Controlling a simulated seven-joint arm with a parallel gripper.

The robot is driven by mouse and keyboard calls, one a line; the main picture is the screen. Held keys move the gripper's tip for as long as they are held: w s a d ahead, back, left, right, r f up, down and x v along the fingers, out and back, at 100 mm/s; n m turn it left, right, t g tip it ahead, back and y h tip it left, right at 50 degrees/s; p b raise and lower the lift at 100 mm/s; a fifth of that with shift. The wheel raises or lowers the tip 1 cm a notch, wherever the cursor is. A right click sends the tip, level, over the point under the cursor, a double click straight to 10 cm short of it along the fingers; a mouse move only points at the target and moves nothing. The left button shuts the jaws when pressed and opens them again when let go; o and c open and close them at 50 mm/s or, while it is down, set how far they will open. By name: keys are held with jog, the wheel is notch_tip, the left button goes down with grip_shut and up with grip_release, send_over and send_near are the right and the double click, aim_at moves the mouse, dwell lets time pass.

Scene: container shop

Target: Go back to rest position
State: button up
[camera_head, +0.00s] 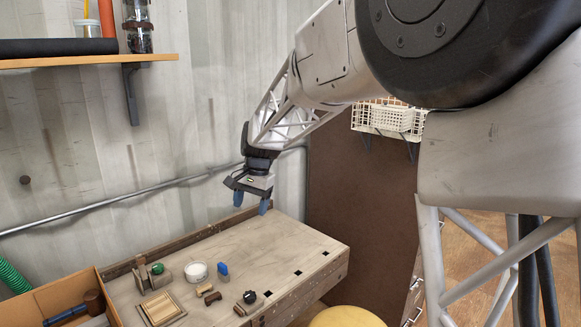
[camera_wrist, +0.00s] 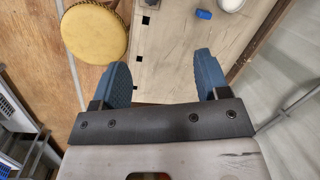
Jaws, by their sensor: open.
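My gripper (camera_head: 250,200) hangs above the back part of the workbench (camera_head: 290,245), with its two blue fingers pointing down. In the wrist view my gripper (camera_wrist: 163,82) shows its blue fingers spread wide apart with nothing between them. It is open and empty, and touches nothing that I can see. My arm reaches in from the upper right of the head view.
On the bench stand a white round container (camera_head: 197,272), a blue object (camera_head: 222,269), a wooden block with a green ball (camera_head: 158,269) and small dark pieces. An orange-brown box (camera_head: 62,293) is at left. A yellow stool (camera_head: 345,317) stands in front.

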jog(key=s+d+r+n+t, duration=0.1)
jog(key=s+d+r, duration=0.1)
jog(key=s+d, duration=0.75)
jog(key=s+d+r+n+t, duration=0.1)
jog(key=s+d+r, duration=0.1)
jog(key=s+d, duration=0.75)
jog(key=s+d+f, duration=0.2)
jog(key=s+d, duration=0.1)
jog(key=s, duration=0.4)
jog(key=s+d+f+n+t+h, duration=0.1)
jog(key=s+d, duration=0.3)
jog(key=s, duration=0.4)
jog(key=s+d+f+h, duration=0.1)
jog(key=s+d+f, duration=0.2)
jog(key=s, duration=0.4)
jog(key=shift+s+d+n, duration=0.15)
jog(key=shift+s+n, duration=0.2)
jog(key=shift+n, duration=0.05)
